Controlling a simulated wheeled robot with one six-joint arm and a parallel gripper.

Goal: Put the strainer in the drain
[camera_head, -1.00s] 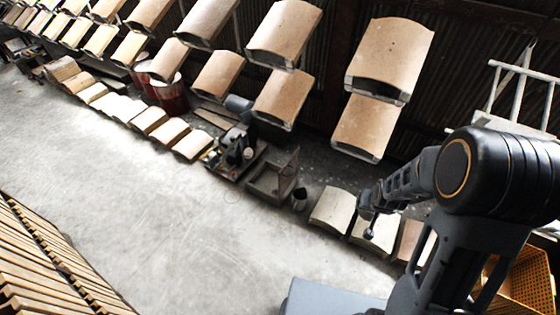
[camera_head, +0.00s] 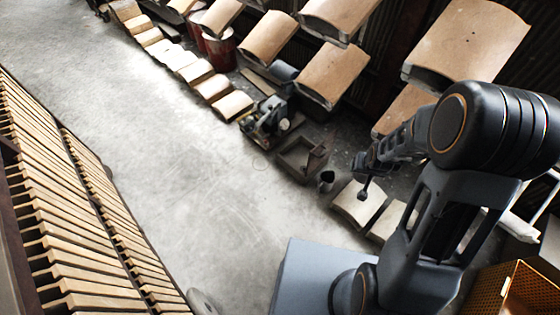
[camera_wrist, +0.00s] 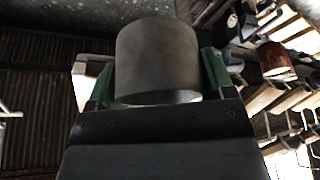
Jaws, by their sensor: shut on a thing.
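In the wrist view my gripper (camera_wrist: 158,88) has its green fingers on both sides of a grey cylinder (camera_wrist: 158,55) and is shut on it. The cylinder looks plain and smooth; I take it to be the strainer, but no holes show. In the head view my gripper (camera_head: 364,190) is small, at the end of my arm, above the floor near the pale curved panels. What it holds cannot be made out there.
A dark cup-like pot (camera_head: 326,181), an open box (camera_head: 300,158) and a small machine (camera_head: 267,120) line the far floor edge. Curved panels (camera_head: 335,72) hang above. Slatted wood (camera_head: 80,230) stands left, a yellow crate (camera_head: 515,292) lower right. The middle floor is clear.

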